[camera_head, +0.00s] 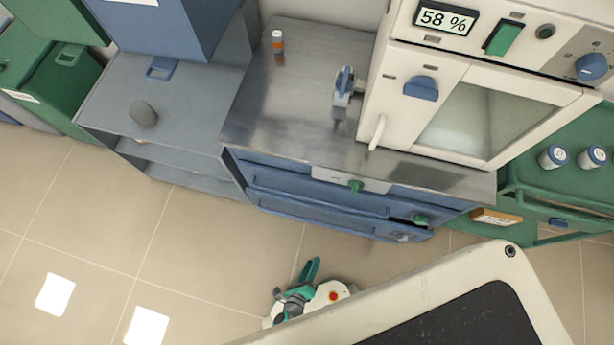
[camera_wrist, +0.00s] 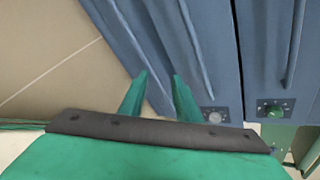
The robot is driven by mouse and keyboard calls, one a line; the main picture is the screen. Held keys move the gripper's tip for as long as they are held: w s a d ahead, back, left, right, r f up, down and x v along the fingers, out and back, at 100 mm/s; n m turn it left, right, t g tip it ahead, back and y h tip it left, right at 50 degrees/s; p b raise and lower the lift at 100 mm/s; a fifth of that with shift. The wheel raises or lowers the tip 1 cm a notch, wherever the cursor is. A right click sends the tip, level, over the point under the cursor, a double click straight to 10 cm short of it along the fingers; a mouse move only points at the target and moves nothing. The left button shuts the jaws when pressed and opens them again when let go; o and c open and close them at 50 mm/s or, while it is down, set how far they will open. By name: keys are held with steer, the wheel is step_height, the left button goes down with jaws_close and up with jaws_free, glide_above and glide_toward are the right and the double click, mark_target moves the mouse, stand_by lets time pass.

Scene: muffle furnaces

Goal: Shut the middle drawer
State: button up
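The blue drawer unit (camera_head: 290,185) stands under a steel counter. Its middle drawer (camera_head: 315,197) shows as a long blue front below the top one and seems to stick out a little; how far I cannot tell. A green knob (camera_head: 421,220) sits at the right end of the drawer fronts. My gripper (camera_head: 303,275) is low over the floor in front of the unit, apart from the drawers in this view. In the wrist view, my gripper's green fingers (camera_wrist: 159,85) are spread with nothing between them. Blue drawer fronts (camera_wrist: 200,50) lie just beyond; contact is unclear.
A white furnace (camera_head: 470,105) and a small orange-and-white bottle (camera_head: 278,42) stand on the counter. A grey shelf unit (camera_head: 180,110) adjoins at left. The tiled floor (camera_head: 150,230) in front is clear.

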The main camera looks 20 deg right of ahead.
steer(key=w+a+r+n+t, duration=0.1)
steer(key=w+r+n+t, duration=0.25)
steer(key=w+n, duration=0.4)
steer(key=x, duration=0.9)
steer(key=shift+w+d+t, duration=0.25)
steer(key=shift+w+t, duration=0.1)
steer(key=shift+r, duration=0.1)
steer(key=shift+c, duration=0.2)
jaws_close()
